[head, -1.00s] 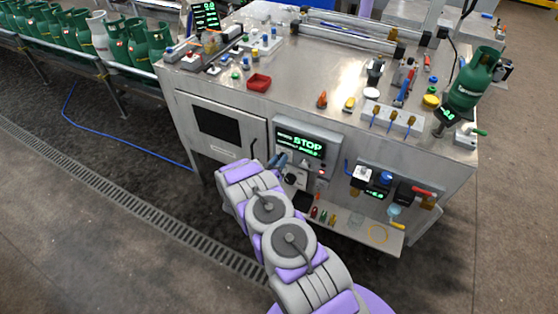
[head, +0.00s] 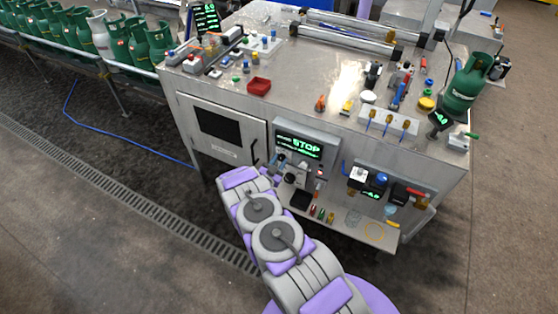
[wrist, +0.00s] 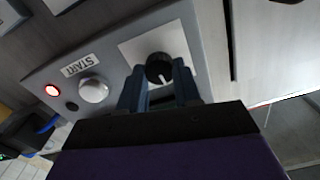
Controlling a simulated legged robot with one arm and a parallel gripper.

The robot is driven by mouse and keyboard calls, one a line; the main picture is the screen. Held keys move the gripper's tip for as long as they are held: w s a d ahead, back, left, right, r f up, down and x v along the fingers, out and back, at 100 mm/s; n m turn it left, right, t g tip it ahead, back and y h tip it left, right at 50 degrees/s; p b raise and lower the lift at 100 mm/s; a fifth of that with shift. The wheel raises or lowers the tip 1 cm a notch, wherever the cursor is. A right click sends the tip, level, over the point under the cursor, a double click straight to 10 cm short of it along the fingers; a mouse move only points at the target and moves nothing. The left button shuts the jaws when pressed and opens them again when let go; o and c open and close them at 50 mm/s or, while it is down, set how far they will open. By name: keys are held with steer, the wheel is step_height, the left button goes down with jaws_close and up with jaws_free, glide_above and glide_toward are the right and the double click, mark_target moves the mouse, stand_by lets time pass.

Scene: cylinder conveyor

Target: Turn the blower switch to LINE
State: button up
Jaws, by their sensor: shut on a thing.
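The blower switch is a round black knob (wrist: 160,68) with a white pointer mark, on a pale square plate (wrist: 180,42) of the grey control box. In the wrist view its pointer faces down, toward my wrist. My gripper (wrist: 160,90) has its two dark blue fingers on either side of the knob, shut on it. The knob's lower part is hidden between the fingers. In the head view the control box (head: 330,150) carries a display (head: 299,146) reading STOP in green. My arm covers part of the box's lower left there. I cannot read any LINE label.
A white START button (wrist: 93,90) and a lit red lamp (wrist: 51,90) sit left of the knob in the wrist view. A shelf (head: 375,235) with small parts juts out below the box. Valves and gauges (head: 385,185) are to the right.

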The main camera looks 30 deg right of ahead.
steer(key=shift+a+m, duration=0.1)
steer(key=shift+m, duration=0.2)
steer(key=o, duration=1.1)
steer(key=shift+c, duration=0.2)
steer(key=p+v, duration=0.3)
steer(key=v, duration=1.4)
steer(key=shift+a+f, duration=0.2)
